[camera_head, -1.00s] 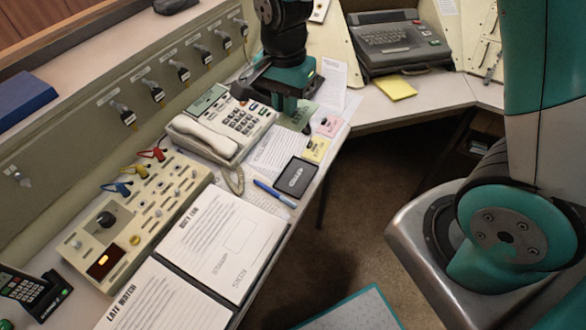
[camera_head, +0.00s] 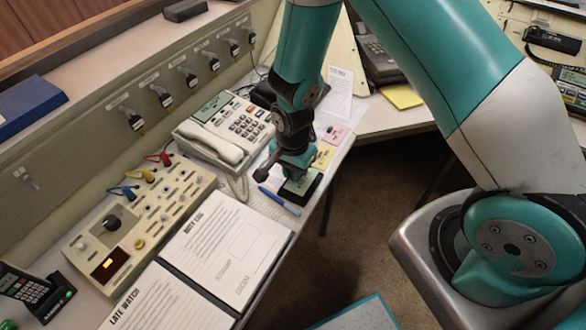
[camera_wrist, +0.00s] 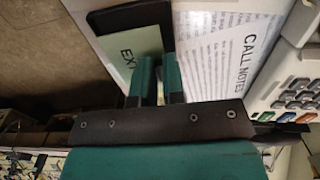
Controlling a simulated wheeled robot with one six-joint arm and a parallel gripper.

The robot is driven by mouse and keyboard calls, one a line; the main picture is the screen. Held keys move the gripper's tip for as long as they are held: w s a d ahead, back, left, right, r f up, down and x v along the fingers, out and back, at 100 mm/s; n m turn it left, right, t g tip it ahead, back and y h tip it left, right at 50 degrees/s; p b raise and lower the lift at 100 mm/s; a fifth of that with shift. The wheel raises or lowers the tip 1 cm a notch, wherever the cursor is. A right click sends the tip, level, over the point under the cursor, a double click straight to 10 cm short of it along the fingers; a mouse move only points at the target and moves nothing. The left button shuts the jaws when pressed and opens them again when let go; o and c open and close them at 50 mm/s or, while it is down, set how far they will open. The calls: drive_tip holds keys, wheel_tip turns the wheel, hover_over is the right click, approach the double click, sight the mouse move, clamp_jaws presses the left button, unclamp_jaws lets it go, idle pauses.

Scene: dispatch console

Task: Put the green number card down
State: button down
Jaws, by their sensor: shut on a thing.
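The green number card (camera_head: 298,187) is a small pale green card, partly hidden by my gripper in the head view. The wrist view shows the card (camera_wrist: 128,48) with the letters "EXT" at the fingers. My gripper (camera_head: 293,168) is shut on the card; in the wrist view its two fingers (camera_wrist: 157,62) are close together at the card's edge. A black flat box (camera_head: 312,188) lies under or just behind the card, and its dark edge also shows in the wrist view (camera_wrist: 130,16). I cannot tell whether the card touches it.
A blue pen (camera_head: 279,201) lies just left of the black box. A cream telephone (camera_head: 225,135) stands behind to the left. The binder (camera_head: 225,245) lies in front. A yellow note (camera_head: 323,156) and pink note (camera_head: 336,134) lie farther back. The desk edge is close on the right.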

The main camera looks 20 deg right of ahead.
drive_tip(key=shift+f, duration=0.1)
drive_tip(key=shift+f+b, duration=0.5)
drive_tip(key=shift+f, duration=0.05)
drive_tip(key=c, duration=1.2)
unclamp_jaws()
wheel_tip(320, 180, up, 13)
drive_tip(key=s+a+r+n+y, duration=0.2)
drive_tip(key=s+r+n, duration=0.7)
drive_tip(key=s+a+r+n+y, duration=0.2)
drive_tip(key=s+r+n, duration=0.7)
drive_tip(key=r, duration=0.1)
drive_tip(key=shift+s+a, duration=0.2)
drive_tip(key=shift+s, duration=0.05)
